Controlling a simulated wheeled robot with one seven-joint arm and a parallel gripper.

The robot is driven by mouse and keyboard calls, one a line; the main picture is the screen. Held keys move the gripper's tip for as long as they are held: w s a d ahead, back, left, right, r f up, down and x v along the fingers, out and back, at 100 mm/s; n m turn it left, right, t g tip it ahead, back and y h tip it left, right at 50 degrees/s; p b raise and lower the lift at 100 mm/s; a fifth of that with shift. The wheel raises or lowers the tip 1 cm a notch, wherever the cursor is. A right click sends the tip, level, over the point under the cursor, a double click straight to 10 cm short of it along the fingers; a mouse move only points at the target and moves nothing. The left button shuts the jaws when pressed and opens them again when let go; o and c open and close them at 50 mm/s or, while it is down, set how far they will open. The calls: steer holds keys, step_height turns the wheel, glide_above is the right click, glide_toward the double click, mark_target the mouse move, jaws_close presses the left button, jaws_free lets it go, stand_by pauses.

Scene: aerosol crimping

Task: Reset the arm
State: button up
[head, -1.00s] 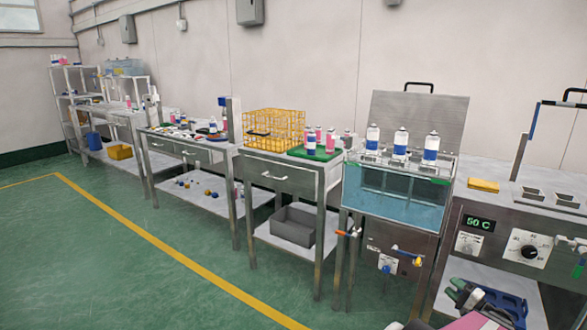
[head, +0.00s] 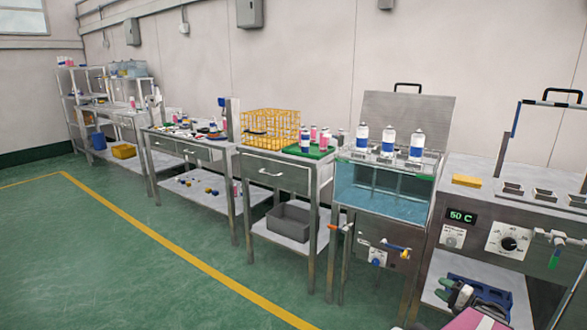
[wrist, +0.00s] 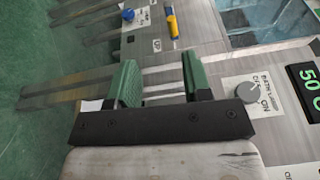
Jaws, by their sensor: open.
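My gripper (wrist: 160,68) is open and empty in the wrist view, its two green fingers apart with nothing between them. Beyond them are the steel front of the heater bench, with a grey knob (wrist: 240,92) and a green temperature display (wrist: 304,80) at the right. A blue valve knob (wrist: 128,15) and a yellow handle (wrist: 172,21) lie farther off at the top. No contact with them is visible.
The water bath (head: 383,197) carries several white-and-blue cans (head: 388,143). The heater bench (head: 480,226) stands at its right. A table with a yellow wire rack (head: 270,126) and a grey bin (head: 288,224) stands left. Open green floor (head: 110,270) lies at the left.

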steer(key=w+a+n+g+h, duration=0.2)
steer(key=a+n+g, duration=0.3)
steer(key=a+g, duration=1.15)
steer(key=s+a+r+n+t+h, duration=0.1)
steer(key=s+a+n+h, duration=0.1)
steer(key=a, duration=0.8)
steer(key=s+a+r+n+t+h, duration=0.1)
steer(key=s+a+r+n+h, duration=0.1)
steer(key=a+h, duration=0.5)
steer(key=shift+a+r+n+h, duration=0.3)
steer(key=shift+a+n, duration=0.6)
steer(key=shift+a, duration=0.7)
steer(key=shift+t, duration=0.25)
